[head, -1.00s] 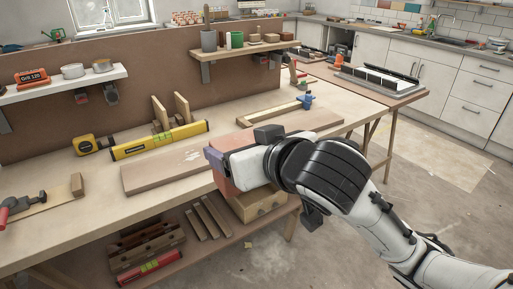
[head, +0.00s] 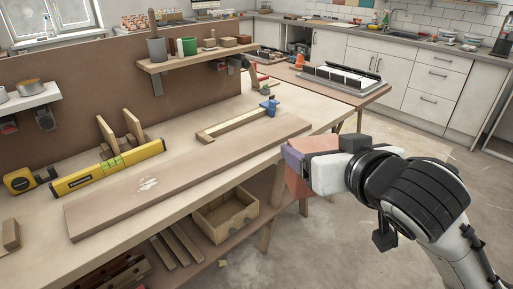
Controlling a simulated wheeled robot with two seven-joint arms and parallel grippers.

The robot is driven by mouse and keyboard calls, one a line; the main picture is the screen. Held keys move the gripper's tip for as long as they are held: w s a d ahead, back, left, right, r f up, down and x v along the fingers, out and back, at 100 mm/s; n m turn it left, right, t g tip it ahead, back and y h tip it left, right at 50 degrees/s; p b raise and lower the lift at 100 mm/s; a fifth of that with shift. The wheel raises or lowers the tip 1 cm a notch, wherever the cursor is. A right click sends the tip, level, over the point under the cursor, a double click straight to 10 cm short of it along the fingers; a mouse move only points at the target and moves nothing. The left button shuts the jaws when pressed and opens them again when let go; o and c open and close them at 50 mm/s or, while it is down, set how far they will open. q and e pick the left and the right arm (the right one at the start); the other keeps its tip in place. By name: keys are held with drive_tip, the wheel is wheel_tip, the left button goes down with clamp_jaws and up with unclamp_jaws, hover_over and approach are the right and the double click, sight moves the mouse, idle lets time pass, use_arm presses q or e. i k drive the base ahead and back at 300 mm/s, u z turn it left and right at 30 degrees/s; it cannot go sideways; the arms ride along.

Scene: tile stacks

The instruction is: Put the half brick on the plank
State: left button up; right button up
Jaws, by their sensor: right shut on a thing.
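The half brick (head: 297,178) is a reddish block held in my right gripper (head: 294,160). The gripper is shut on it, and its white body hides part of the brick. The plank (head: 200,170) is a long, flat brown board lying along the workbench, with a pale smear on its left half. The brick is near the bench's front edge, just below the plank's right end in the picture, and looks apart from the plank. My left gripper is out of view.
A yellow spirit level (head: 108,168) and a tape measure (head: 28,179) lie behind the plank's left end. A wooden strip with a blue clamp (head: 269,106) lies behind its right half. An open wooden drawer or box (head: 226,222) sits on the shelf below.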

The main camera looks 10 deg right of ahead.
sight(236, 144)
drive_tip(key=z, duration=0.3)
drive_tip(key=i, duration=1.25)
drive_tip(key=u, duration=0.65)
